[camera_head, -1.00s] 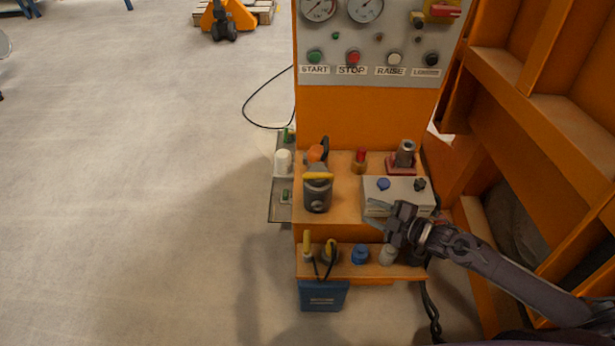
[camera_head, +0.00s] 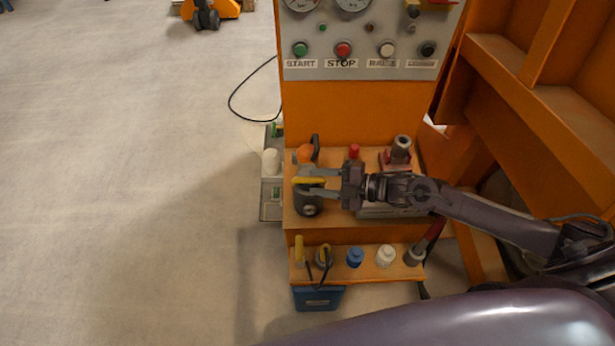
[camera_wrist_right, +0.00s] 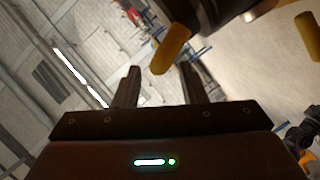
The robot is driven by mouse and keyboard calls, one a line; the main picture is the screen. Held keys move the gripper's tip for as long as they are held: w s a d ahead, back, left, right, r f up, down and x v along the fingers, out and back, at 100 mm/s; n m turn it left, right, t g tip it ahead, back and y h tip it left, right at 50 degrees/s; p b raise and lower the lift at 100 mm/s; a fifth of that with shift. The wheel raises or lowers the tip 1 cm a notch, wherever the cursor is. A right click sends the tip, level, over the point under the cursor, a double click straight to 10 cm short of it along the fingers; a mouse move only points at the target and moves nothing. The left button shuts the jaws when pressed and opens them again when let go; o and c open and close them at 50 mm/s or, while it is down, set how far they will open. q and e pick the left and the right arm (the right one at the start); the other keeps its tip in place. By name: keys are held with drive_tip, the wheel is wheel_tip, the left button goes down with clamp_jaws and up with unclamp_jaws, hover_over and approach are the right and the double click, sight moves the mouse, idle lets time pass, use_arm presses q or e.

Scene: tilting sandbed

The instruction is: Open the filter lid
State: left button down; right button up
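The filter (camera_head: 307,206) is a dark grey canister on the orange shelf, with a yellow lever (camera_head: 306,180) across its top; I take this top as the lid, and it looks closed. My right gripper (camera_head: 322,182) reaches in from the right at the lever. In the right wrist view the fingers (camera_wrist_right: 158,85) are apart, and the yellow lever (camera_wrist_right: 172,48) points down into the gap between their tips. Bare space shows beside the lever, so the gripper is not clamped on it. My left gripper is out of view.
A panel of gauges and buttons (camera_head: 343,49) rises behind the shelf. An orange knob (camera_head: 305,153) and a red-topped part (camera_head: 354,152) stand near the filter. A lower ledge (camera_head: 340,275) carries several small parts. Open floor (camera_head: 120,200) lies left.

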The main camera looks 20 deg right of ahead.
drive_tip(key=x, duration=0.3)
drive_tip(key=shift+w+a+f, duration=0.1)
drive_tip(key=shift+w+f, duration=0.05)
drive_tip(key=shift+w, duration=0.1)
drive_tip(key=shift+c, duration=0.4)
clamp_jaws()
